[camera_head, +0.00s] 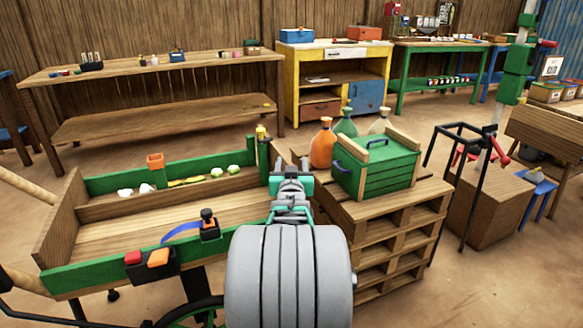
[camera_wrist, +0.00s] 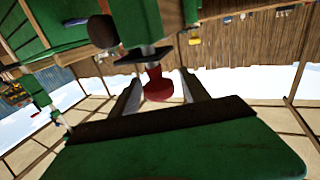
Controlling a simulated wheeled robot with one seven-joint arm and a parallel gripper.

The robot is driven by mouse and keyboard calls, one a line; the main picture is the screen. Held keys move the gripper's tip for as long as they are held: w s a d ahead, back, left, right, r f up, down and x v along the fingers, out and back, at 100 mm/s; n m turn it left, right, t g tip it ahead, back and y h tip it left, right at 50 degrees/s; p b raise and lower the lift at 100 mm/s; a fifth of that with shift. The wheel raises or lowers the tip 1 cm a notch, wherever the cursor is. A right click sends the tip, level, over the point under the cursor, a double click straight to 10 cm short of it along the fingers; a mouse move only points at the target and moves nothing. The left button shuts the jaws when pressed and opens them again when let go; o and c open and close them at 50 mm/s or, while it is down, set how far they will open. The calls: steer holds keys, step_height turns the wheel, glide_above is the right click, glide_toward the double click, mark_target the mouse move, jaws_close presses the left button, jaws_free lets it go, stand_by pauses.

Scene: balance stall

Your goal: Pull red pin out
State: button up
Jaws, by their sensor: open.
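The red pin (camera_wrist: 157,84) shows in the wrist view as a short red piece with a flared end. It sits below a dark flat plate (camera_wrist: 142,54) and a pale shaft. My gripper (camera_wrist: 160,80) is open, with one pale finger on each side of the pin. I cannot tell whether either finger touches it. In the head view my gripper (camera_head: 291,181) is at the right end of the green-and-wood cart (camera_head: 82,280), beside a green post (camera_head: 264,153). I cannot make out the pin in that view; my arm covers part of this area.
A green crate (camera_head: 375,175) stands on stacked pallets (camera_head: 400,222) just right of my gripper, with orange, green and pale bottles behind it. A black-and-orange switch box (camera_head: 152,264) is on the cart's front. Workbenches line the back fence. Open floor lies between.

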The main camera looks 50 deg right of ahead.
steer(key=shift+w+d, duration=0.3)
steer(key=shift+d, duration=0.05)
jaws_close()
stand_by(0.4)
stand_by(0.9)
